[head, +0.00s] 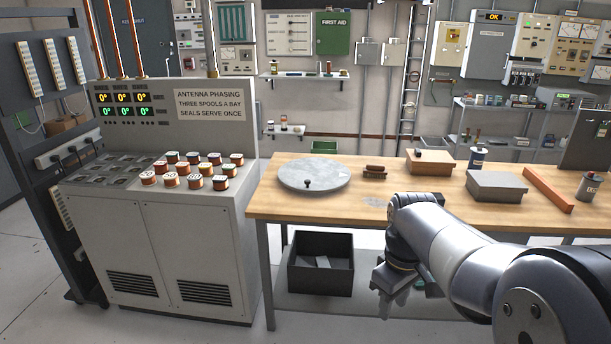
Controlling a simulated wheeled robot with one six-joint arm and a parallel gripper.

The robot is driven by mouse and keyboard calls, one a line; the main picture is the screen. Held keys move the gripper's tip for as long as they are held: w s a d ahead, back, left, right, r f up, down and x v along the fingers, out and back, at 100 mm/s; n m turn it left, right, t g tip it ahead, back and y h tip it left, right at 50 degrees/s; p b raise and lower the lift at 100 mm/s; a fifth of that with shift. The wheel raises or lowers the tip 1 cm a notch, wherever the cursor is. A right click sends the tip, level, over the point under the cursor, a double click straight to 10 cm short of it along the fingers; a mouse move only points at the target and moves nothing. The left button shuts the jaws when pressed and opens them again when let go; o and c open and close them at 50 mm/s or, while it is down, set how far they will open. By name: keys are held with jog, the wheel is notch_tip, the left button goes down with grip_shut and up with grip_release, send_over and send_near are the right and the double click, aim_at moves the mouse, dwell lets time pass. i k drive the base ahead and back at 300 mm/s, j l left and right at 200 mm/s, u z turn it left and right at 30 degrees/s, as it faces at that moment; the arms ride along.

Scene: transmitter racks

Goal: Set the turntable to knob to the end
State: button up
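The turntable (325,171) is a flat, round, grey disc lying on the left part of the wooden workbench. A small dark knob (307,183) stands on it near its front edge, the side toward me. My gripper (404,290) points down in front of the bench, below the level of its top and to the right of the turntable. It is well apart from the turntable and the knob. The fingers are small and dark, so I cannot tell how far apart they are. Nothing held in them is visible.
On the workbench (270,203) are a brown block (374,171), boxes (497,185), a can (588,186) and an orange bar (548,190). The antenna phasing console (180,235), carrying several copper spools, stands left of it. A black bin (320,272) sits beneath the bench.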

aim_at(309, 174)
jog(key=i+j, duration=0.25)
jog(key=i, duration=0.2)
jog(key=i+j, duration=0.2)
jog(key=i, duration=0.3)
jog(key=i+j, duration=0.25)
jog(key=i, duration=0.2)
jog(key=i+j+z, duration=0.1)
jog(key=i, duration=0.4)
jog(key=i+j, duration=0.4)
jog(key=i, duration=0.05)
